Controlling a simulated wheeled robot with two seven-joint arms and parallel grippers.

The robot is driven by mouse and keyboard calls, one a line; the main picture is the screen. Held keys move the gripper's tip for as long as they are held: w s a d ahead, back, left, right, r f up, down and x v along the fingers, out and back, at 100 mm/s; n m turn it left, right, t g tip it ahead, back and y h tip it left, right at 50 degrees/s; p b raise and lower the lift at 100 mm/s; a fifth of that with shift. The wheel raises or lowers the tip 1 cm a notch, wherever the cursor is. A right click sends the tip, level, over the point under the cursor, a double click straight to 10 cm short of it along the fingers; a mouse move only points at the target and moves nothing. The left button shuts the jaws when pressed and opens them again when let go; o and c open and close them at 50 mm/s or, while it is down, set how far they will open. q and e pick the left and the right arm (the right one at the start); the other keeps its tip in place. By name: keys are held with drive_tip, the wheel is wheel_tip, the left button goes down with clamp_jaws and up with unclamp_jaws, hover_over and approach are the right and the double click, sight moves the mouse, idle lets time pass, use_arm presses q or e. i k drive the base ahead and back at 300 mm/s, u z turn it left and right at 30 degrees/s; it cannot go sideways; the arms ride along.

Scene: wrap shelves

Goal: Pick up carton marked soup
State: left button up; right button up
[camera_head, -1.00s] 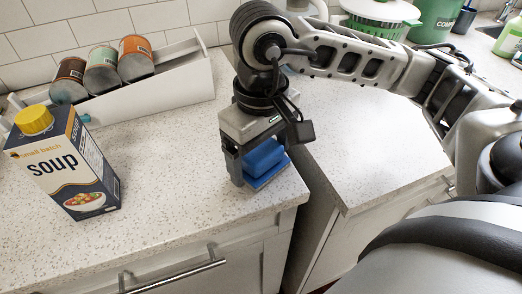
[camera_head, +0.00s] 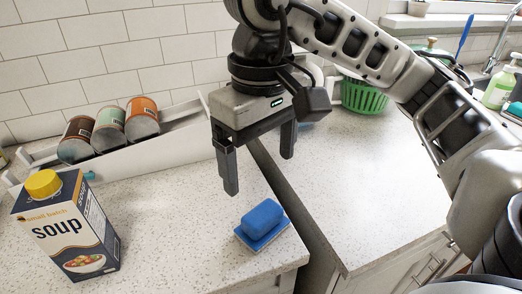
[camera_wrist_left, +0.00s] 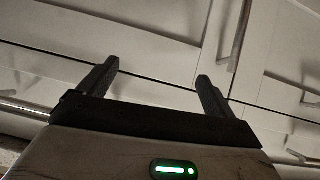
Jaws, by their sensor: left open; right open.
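The soup carton (camera_head: 66,232) stands upright on the speckled counter at the left of the head view. It is dark blue and white with a yellow cap, and its label faces me. My right gripper (camera_head: 260,172) is open and empty, pointing down above the counter, to the right of the carton and apart from it. My left gripper (camera_wrist_left: 157,80) is open and empty in the left wrist view, facing cabinet fronts. The left arm does not show in the head view.
A blue sponge (camera_head: 262,219) lies on the counter below my right gripper, near the corner. Several cans lie in a white rack (camera_head: 165,150) behind the carton. A green colander (camera_head: 363,96) stands at the back right. A gap separates the two counters.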

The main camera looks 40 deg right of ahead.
sight(70, 224)
drive_tip(key=k, duration=1)
